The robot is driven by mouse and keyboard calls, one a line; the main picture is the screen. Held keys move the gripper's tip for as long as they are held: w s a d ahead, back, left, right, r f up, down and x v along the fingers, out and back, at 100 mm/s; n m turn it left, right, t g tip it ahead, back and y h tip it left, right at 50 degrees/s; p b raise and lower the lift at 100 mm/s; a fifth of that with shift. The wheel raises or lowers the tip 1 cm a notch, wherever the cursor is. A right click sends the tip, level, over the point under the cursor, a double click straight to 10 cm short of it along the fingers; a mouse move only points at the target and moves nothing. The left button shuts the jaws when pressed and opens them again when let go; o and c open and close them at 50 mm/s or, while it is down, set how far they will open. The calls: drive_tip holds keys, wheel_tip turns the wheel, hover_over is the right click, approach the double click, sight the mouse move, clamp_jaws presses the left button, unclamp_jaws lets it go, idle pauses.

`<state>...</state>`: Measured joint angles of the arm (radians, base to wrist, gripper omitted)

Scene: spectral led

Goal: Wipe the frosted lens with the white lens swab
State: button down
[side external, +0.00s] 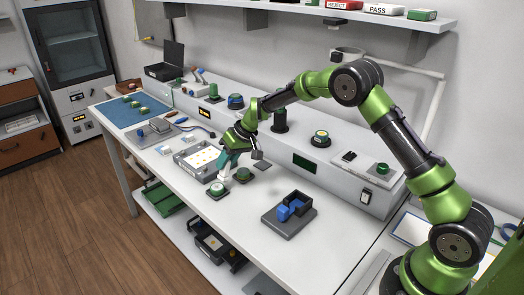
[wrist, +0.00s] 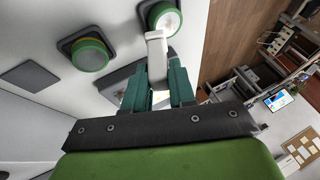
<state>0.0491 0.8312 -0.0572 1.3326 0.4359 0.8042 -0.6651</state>
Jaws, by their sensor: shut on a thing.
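My gripper (wrist: 157,75) is shut on the white lens swab (wrist: 156,48), which sticks out past the teal fingertips. The swab also shows in the side view (side external: 225,172), pointing down. Its end is at the near edge of a round pale-faced lens (wrist: 163,18) with a green rim on a dark square base. Whether it touches the lens I cannot tell. That lens shows at the front of the bench in the side view (side external: 216,187).
A grey tray (side external: 181,163) with small light pieces lies left of my gripper. A dark fixture with a blue block (side external: 291,208) stands to the right. A long grey console (side external: 310,165) runs behind. The white bench top (side external: 250,210) is clear in front of the fixture.

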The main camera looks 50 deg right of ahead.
sight(221, 176)
idle(0.4)
drive_tip(key=shift+a, duration=1.3)
drive_tip(key=shift+f, duration=0.55)
drive_tip(key=shift+a, duration=0.1)
drive_tip(key=shift+a+f, duration=0.1)
drive_tip(key=shift+a, duration=1.15)
drive_tip(key=shift+d, duration=2.3)
